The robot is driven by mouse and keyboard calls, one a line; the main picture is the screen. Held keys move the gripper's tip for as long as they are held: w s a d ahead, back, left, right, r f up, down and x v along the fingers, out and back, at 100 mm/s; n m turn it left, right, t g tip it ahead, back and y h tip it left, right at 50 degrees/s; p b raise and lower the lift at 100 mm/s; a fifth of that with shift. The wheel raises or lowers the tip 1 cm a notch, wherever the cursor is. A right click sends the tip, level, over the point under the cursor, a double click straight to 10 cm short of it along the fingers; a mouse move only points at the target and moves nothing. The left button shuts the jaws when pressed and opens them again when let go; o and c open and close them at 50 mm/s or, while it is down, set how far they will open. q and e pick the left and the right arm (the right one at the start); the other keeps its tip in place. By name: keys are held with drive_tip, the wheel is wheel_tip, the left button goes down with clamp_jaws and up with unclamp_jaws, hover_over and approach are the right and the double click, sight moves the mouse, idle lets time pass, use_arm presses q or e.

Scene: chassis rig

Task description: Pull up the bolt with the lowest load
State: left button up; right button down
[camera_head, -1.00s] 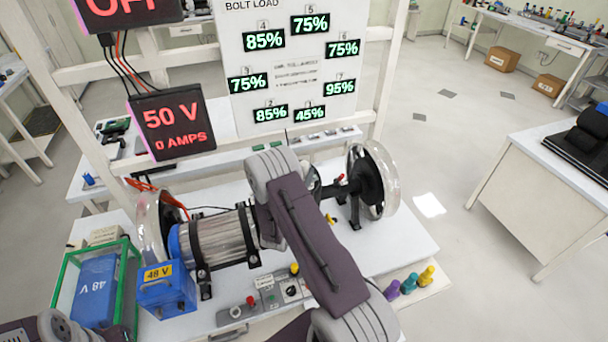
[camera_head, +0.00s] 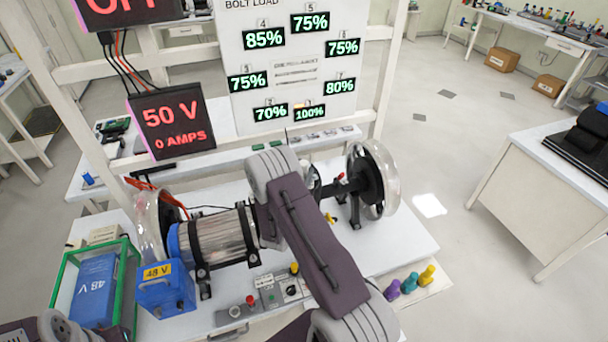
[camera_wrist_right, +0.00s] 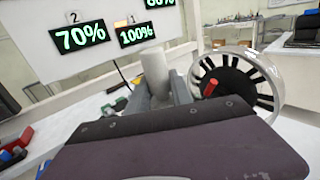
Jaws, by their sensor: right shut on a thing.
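The bolt load board (camera_head: 310,65) stands behind the rig. It reads 100% at bolt 1, 70% at bolt 2, 75% at bolts 3, 5 and 6, 85% at bolt 4 and 80% at bolt 7. The 100% reading (camera_wrist_right: 136,34) also shows in the right wrist view. My right gripper (camera_wrist_right: 160,95) is shut on a pale grey cylinder (camera_wrist_right: 155,70), which stands up between its fingers. In the head view my right arm covers the gripper and the middle of the rig. The bolts are hidden. My left gripper is out of view.
A clear-rimmed wheel (camera_head: 372,180) is right of my arm, and a cylindrical drum (camera_head: 222,238) is left of it. A blue 48 V box (camera_head: 166,290) and a green frame (camera_head: 125,285) stand front left. Coloured pegs (camera_head: 410,283) stand front right. A red screen (camera_head: 172,122) reads 50 V, 0 AMPS.

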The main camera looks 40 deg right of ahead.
sight(304, 162)
drive_tip(key=shift+s+f, duration=0.1)
drive_tip(key=shift+f, duration=0.15)
wheel_tip(304, 162, up, 7)
drive_tip(key=p, duration=0.5)
drive_tip(key=shift+r, duration=0.15)
